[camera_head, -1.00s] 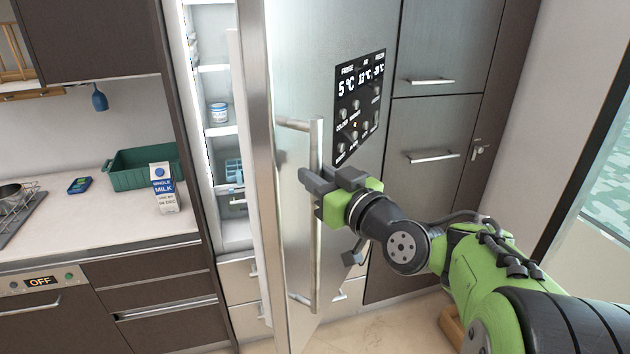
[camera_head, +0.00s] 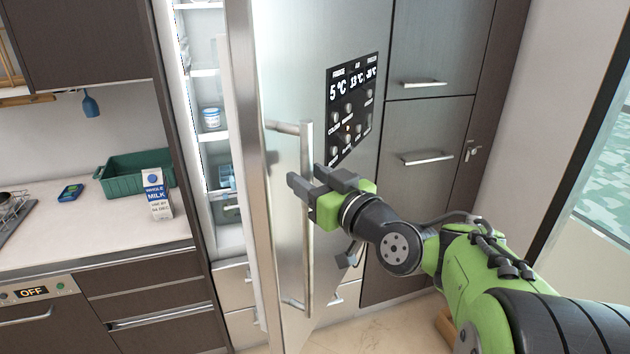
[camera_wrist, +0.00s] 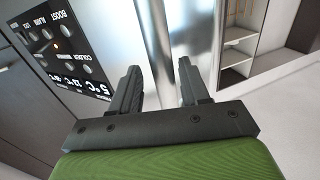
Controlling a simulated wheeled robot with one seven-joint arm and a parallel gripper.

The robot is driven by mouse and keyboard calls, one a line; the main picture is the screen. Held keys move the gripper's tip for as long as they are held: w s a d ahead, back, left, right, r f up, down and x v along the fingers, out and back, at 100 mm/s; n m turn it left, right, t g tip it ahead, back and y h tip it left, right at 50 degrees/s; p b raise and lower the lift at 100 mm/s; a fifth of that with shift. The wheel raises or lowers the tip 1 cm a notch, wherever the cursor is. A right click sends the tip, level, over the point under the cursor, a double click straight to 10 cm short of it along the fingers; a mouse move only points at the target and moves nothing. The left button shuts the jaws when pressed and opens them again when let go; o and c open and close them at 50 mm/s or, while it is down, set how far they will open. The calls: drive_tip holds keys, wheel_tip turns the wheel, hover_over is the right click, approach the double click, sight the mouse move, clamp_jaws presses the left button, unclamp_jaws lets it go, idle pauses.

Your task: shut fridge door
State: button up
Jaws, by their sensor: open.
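The fridge door (camera_head: 290,235) is a tall steel panel standing ajar, with a lit gap on its left showing the fridge inside. Its long vertical handle (camera_head: 306,265) is on the left part of its front. My gripper (camera_head: 305,180) is open and empty in front of the door at the handle's upper part, its fingers pointing left. I cannot tell whether it touches the handle. In the wrist view, my gripper's two fingers (camera_wrist: 160,88) are apart, with the steel door surface (camera_wrist: 125,25) beyond them.
Lit fridge shelves (camera_head: 212,135) hold a small white-and-blue jar (camera_head: 211,118). A milk carton (camera_head: 157,195), a green crate (camera_head: 120,180) and a blue item (camera_head: 70,192) are on the left counter. Tall dark cabinets (camera_head: 430,130) stand right of the door. A window is far right.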

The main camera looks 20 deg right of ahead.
drive_tip(key=b+v, duration=0.4)
drive_tip(key=v, duration=1.1)
drive_tip(key=shift+s+d+b, duration=0.2)
drive_tip(key=shift+s+b, duration=0.15)
drive_tip(key=shift+b, duration=0.05)
drive_tip(key=shift+a+f, duration=0.1)
drive_tip(key=shift+f, duration=0.05)
drive_tip(key=s+a+f+g+h, duration=0.1)
drive_tip(key=a+f+g, duration=0.3)
drive_tip(key=f, duration=0.3)
drive_tip(key=s+a+f+g+h, duration=0.15)
drive_tip(key=a+f+g, duration=0.25)
drive_tip(key=f, duration=0.4)
drive_tip(key=s+d+f+m+g+h, duration=0.1)
drive_tip(key=s+f+m+g+h, duration=0.1)
drive_tip(key=s+f, duration=0.3)
drive_tip(key=s+m+g, duration=0.1)
drive_tip(key=s, duration=0.2)
drive_tip(key=shift+d+g+h, duration=0.3)
drive_tip(key=shift+d+h, duration=0.05)
